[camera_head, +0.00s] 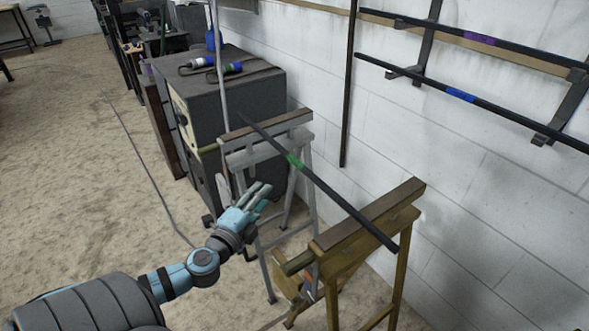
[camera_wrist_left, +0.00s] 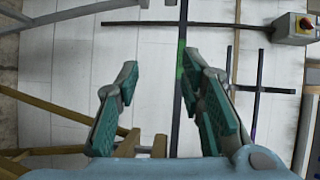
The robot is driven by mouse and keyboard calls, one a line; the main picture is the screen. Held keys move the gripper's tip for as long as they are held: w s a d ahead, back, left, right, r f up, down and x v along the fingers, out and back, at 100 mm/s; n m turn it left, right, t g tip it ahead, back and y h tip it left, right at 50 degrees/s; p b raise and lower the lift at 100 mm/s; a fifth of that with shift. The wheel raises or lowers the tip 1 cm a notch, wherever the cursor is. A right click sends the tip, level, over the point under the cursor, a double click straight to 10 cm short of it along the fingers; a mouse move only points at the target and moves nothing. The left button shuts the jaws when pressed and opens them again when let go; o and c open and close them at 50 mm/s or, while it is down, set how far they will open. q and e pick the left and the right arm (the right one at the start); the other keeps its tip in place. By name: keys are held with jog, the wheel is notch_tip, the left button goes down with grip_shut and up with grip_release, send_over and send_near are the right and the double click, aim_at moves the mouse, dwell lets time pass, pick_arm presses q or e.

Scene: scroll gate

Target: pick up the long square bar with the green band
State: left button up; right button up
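A long dark square bar (camera_head: 335,193) with a green band (camera_head: 295,161) lies across two sawhorses in the head view. In the left wrist view the bar (camera_wrist_left: 177,120) runs top to bottom, its green band (camera_wrist_left: 180,60) near the tip of the right-hand finger. My left gripper (camera_head: 262,188) is beside the bar, to the left of the green band. In the wrist view its two teal-padded fingers (camera_wrist_left: 160,68) are spread with nothing held. The bar appears between them, nearer the right-hand finger; the depth gap is unclear. My right gripper is out of view.
A wooden sawhorse (camera_head: 370,218) stands in front and a grey one (camera_head: 265,139) behind. Bars with purple (camera_head: 479,39) and blue (camera_head: 461,95) bands rest on wall brackets. A dark cabinet (camera_head: 240,105) stands behind.

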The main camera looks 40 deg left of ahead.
aim_at(295, 164)
pick_arm(q)
jog(key=shift+m+t+h, duration=0.4)
jog(key=shift+m+t, duration=0.1)
jog(key=shift+t, duration=0.1)
jog(key=w, duration=0.5)
jog(key=w+r+p, duration=0.1)
jog(key=w, duration=0.4)
jog(key=w+r, duration=0.1)
jog(key=w, duration=0.3)
jog(key=shift+w+r+p, duration=0.25)
jog(key=shift+w+p, duration=0.1)
jog(key=shift+w, duration=0.05)
jog(key=shift+s+a, duration=0.1)
grip_shut()
jog(key=shift+r, duration=0.15)
